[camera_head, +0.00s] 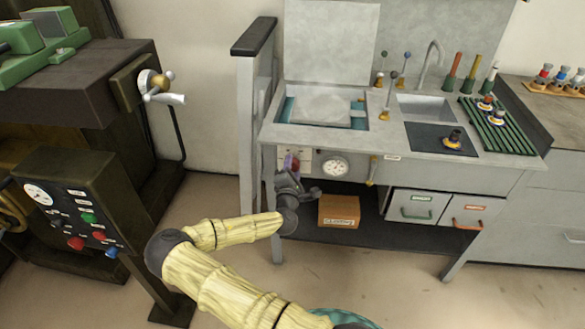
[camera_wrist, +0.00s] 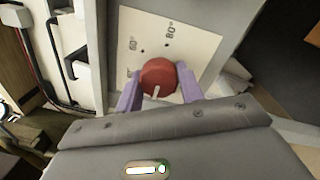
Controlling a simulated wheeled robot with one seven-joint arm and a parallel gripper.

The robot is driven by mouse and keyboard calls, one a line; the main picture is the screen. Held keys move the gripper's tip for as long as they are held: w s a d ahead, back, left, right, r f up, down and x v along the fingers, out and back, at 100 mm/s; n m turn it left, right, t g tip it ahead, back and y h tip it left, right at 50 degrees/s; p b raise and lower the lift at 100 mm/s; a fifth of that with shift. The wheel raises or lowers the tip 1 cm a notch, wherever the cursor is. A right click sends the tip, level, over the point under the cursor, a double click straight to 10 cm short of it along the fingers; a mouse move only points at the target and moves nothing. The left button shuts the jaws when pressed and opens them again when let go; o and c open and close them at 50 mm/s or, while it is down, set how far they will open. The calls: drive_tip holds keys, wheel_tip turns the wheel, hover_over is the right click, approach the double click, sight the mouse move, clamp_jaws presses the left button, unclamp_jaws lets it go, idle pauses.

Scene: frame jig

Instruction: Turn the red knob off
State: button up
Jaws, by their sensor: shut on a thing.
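The red knob (camera_wrist: 159,78) sits on a pale panel marked with degree figures (camera_wrist: 170,42) in the wrist view. A light pointer mark shows at its lower edge, toward my gripper. My gripper (camera_wrist: 158,92) has its two purple fingers on either side of the knob, shut on it. In the head view my gripper (camera_head: 292,166) is at the left of the bench front, and its wrist and fingers mostly hide the knob there.
A white dial gauge (camera_head: 335,166) is just right of my gripper on the bench front. A cardboard box (camera_head: 339,210) stands on the lower shelf. A grey post (camera_head: 247,130) rises left of the bench. A dark control box (camera_head: 75,200) with several coloured knobs stands at the left.

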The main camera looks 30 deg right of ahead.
idle(0.3)
drive_tip(key=o, duration=1)
drive_tip(key=shift+c, duration=0.2)
drive_tip(key=shift+a, duration=0.1)
drive_tip(key=r+v, duration=0.1)
drive_tip(key=v, duration=1.6)
drive_tip(key=shift+f, duration=0.5)
drive_tip(key=shift+s+a, duration=0.15)
